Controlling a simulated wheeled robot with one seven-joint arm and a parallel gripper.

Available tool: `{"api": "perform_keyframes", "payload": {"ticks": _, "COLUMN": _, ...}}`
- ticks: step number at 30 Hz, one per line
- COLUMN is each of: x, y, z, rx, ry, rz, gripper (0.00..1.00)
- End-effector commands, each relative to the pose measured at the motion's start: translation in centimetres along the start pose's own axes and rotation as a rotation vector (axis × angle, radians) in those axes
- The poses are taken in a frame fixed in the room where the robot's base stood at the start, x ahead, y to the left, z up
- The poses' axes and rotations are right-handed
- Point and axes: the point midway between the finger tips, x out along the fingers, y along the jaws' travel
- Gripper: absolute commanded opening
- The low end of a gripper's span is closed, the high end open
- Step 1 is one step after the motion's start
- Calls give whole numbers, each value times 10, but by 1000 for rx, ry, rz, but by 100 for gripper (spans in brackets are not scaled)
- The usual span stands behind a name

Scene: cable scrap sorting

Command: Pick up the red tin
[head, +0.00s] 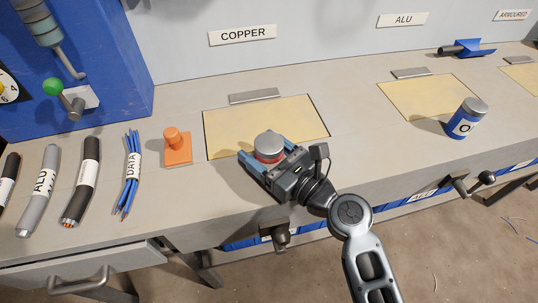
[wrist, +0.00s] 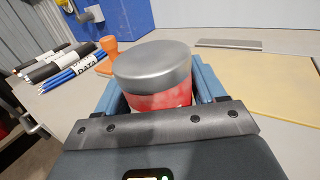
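The red tin (head: 268,156) has a grey lid and stands upright at the front edge of the pale yellow pad under the COPPER sign. In the wrist view the tin (wrist: 160,95) shows close up, its lid above the fingers and its lower part hidden by my gripper. My gripper (head: 270,152) has its two blue fingers on either side of the tin, low around its body. In the wrist view the fingers (wrist: 160,88) lie close to the tin on both sides. Whether they press on it cannot be told.
An orange stamp-like piece (head: 177,147) stands left of the pad. Blue DATA cables (head: 131,175) and several thick cable pieces lie further left. A blue-labelled tin (head: 465,119) stands by the ALU pad (head: 425,97). A blue box (head: 110,75) with a green-knobbed lever rises at back left.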

Motion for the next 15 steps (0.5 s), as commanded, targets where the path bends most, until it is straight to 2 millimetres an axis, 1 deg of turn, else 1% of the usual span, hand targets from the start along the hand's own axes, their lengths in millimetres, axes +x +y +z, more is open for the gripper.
{"api": "perform_keyframes", "payload": {"ticks": 1, "x": 0, "y": 0, "z": 0, "rx": 0, "ry": 0, "rz": 0, "gripper": 64}}
{"api": "perform_keyframes", "payload": {"ticks": 2, "x": 0, "y": 0, "z": 0, "rx": 0, "ry": 0, "rz": 0, "gripper": 62}}
{"api": "perform_keyframes", "payload": {"ticks": 13, "x": 0, "y": 0, "z": 0, "rx": 0, "ry": 0, "rz": 0, "gripper": 26}}
{"api": "perform_keyframes", "payload": {"ticks": 15, "x": 0, "y": 0, "z": 1, "rx": 0, "ry": -1, "rz": 0, "gripper": 25}}
